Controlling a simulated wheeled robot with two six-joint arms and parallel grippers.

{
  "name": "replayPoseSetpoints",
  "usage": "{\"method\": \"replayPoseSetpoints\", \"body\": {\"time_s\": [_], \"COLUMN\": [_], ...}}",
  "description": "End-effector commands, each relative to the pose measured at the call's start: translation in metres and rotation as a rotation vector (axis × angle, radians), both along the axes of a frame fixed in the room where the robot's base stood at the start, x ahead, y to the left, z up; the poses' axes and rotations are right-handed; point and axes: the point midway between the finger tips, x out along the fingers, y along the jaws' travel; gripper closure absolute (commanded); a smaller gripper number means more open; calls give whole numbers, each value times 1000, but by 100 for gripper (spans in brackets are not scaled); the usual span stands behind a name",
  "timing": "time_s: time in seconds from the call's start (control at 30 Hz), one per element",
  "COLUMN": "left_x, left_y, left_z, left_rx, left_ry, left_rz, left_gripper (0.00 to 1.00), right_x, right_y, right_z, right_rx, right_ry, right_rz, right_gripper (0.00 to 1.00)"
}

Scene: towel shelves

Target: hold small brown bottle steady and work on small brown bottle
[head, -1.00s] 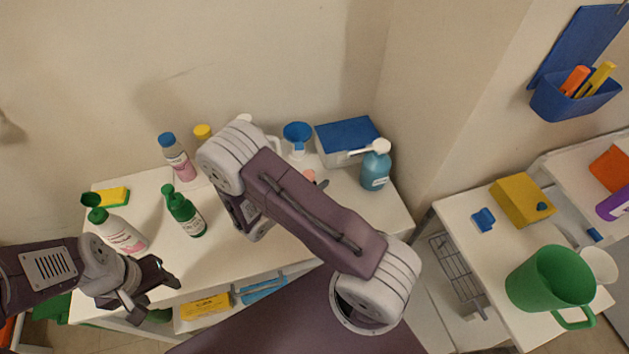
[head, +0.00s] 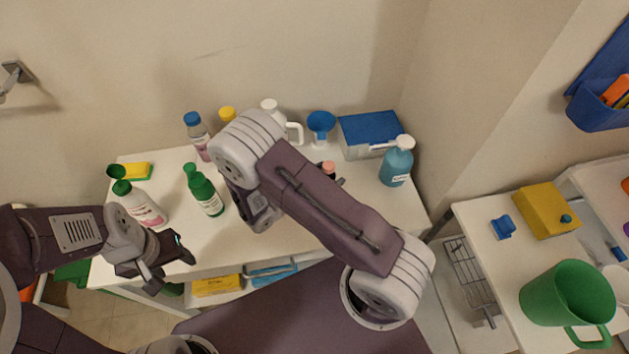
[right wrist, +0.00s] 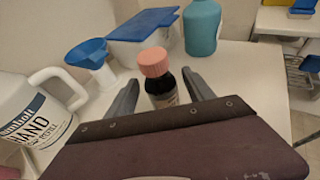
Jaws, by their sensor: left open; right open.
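The small brown bottle (right wrist: 160,78) has a dark body and a pink cap. In the right wrist view it stands upright on the white table between the spread fingers of my right gripper (right wrist: 163,92), which is open; I cannot tell if either finger touches it. In the head view only its pink cap (head: 328,167) shows clearly, as my right arm hides most of the rest. My left gripper (head: 172,262) is open and empty at the table's front edge, left of the bottle and well apart from it.
A blue funnel (head: 321,124), a white jug (right wrist: 30,115), a lidded box (head: 370,135) and a teal pump bottle (head: 397,162) stand near the brown bottle. The table's front middle is fairly clear.

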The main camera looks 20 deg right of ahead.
Motion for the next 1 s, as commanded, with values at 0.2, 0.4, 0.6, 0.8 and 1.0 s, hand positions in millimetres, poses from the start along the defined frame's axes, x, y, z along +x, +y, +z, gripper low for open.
{"method": "replayPoseSetpoints", "body": {"time_s": [0.2, 0.4, 0.6, 0.8, 1.0], "left_x": [0, 0, 0, 0, 0], "left_y": [0, 0, 0, 0, 0], "left_z": [-2, -2, -2, -2, -2], "left_rx": [0, 0, 0, 0, 0], "left_ry": [0, 0, 0, 0, 0], "left_rz": [0, 0, 0, 0, 0], "left_gripper": [46, 46, 46, 46, 46], "right_x": [-16, -26, -29, -28, -41], "right_y": [47, 71, 77, 76, 62], "right_z": [17, 27, 30, 30, 30], "right_rx": [2, 1, 1, 1, 77], "right_ry": [-3, -2, 0, 0, -9], "right_rz": [6, 2, 0, 0, -109], "right_gripper": [39, 39, 39, 39, 39]}}
